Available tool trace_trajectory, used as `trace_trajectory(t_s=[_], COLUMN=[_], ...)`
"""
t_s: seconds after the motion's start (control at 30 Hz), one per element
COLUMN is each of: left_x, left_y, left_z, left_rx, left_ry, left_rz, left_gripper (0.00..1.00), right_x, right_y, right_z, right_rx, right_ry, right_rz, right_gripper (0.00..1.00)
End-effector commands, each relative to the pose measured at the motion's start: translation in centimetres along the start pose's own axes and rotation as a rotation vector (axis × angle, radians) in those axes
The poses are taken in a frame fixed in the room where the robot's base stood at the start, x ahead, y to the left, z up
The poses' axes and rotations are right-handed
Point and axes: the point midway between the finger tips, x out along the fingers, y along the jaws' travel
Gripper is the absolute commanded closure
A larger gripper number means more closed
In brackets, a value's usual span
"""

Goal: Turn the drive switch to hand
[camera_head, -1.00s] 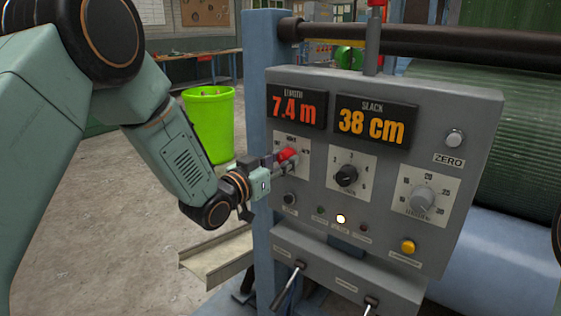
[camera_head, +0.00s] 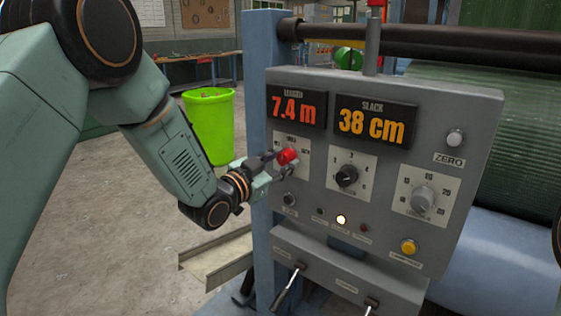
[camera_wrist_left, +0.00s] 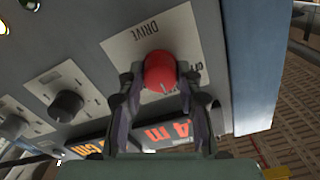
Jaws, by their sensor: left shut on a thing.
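The drive switch is a red knob (camera_head: 287,156) on a pale plate at the upper left of the grey control panel (camera_head: 470,120). In the left wrist view the red knob (camera_wrist_left: 160,71) sits between my fingers, with the word DRIVE on its plate (camera_wrist_left: 122,40). My left gripper (camera_head: 272,164) is shut on the knob, also seen in the left wrist view (camera_wrist_left: 158,85). The fingers hide part of the plate, and I cannot read the knob's position for sure. My right gripper is not in view.
The panel also carries a black knob (camera_head: 346,175), a grey dial (camera_head: 422,200), a yellow button (camera_head: 408,247) and two levers (camera_head: 287,290) below. Displays read 7.4 m and 38 cm. A green bin (camera_head: 209,125) stands on the floor behind my left arm.

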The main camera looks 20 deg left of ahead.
Motion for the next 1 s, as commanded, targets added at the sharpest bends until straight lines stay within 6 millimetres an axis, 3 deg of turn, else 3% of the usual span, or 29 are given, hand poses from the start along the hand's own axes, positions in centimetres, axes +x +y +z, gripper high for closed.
trace_trajectory(t_s=[0.17,0.2,0.43,0.77,1.0], left_x=[0.0,0.0,0.0,-0.1,-2.8], left_y=[0.0,0.0,0.0,0.0,-0.1], left_z=[0.0,0.0,0.0,0.0,0.0], left_rx=[-0.001,-0.001,-0.001,-0.002,-0.005], left_ry=[-0.001,-0.001,-0.001,0.0,-0.001], left_rz=[-0.001,-0.001,0.0,-0.001,-0.003], left_gripper=[0.97,0.64,0.44,0.42,0.42], right_x=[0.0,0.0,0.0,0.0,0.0], right_y=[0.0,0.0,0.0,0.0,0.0], right_z=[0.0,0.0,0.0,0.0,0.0], right_rx=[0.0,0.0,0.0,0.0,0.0], right_ry=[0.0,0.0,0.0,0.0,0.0], right_rz=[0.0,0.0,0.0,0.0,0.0], right_gripper=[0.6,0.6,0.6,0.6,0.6])
